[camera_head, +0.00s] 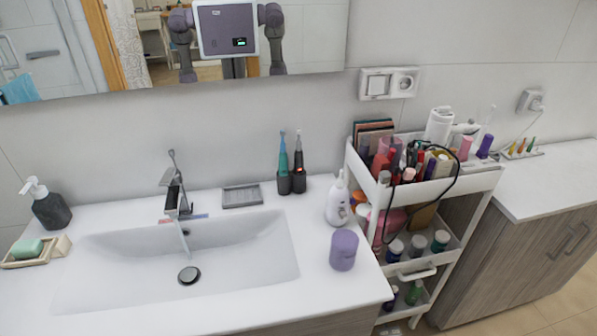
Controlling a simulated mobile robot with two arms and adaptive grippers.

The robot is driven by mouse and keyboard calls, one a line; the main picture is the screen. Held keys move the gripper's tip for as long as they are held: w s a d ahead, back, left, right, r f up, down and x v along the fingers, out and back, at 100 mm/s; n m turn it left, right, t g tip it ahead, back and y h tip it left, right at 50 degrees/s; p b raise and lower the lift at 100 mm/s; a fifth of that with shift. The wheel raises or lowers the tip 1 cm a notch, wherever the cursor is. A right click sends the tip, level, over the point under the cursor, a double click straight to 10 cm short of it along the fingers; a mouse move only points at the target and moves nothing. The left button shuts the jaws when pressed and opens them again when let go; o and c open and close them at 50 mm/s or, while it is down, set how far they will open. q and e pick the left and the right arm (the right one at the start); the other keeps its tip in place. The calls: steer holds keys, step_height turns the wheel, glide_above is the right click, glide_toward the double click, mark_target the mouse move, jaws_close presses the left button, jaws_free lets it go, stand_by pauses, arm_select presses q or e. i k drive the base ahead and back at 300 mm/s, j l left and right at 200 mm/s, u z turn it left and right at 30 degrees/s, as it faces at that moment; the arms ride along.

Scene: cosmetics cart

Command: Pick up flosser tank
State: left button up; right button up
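A white, rounded flosser-like device (338,201) with a narrow top stands upright on the right end of the white sink counter. I cannot tell where its tank begins or whether the tank is a separate part. A purple cylindrical container (343,250) stands on the counter in front of it, apart from it and nearer the front edge. Neither of my grippers is in view. Only my body and upper arm parts show as a reflection in the mirror.
The white basin (235,255) fills the counter's left and middle. Two electric toothbrushes (291,175) stand behind, beside a grey soap dish (241,195). A crowded white cart (462,183) with a dangling black cable adjoins the counter's right. A dark soap dispenser (52,209) stands left.

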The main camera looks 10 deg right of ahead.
mark_target(345, 245)
steer(key=k+j+z, duration=0.1)
steer(key=z, duration=0.3)
steer(key=k+j+z, duration=0.15)
steer(key=z, duration=0.25)
steer(key=k+j+z, duration=0.15)
steer(key=z, duration=0.25)
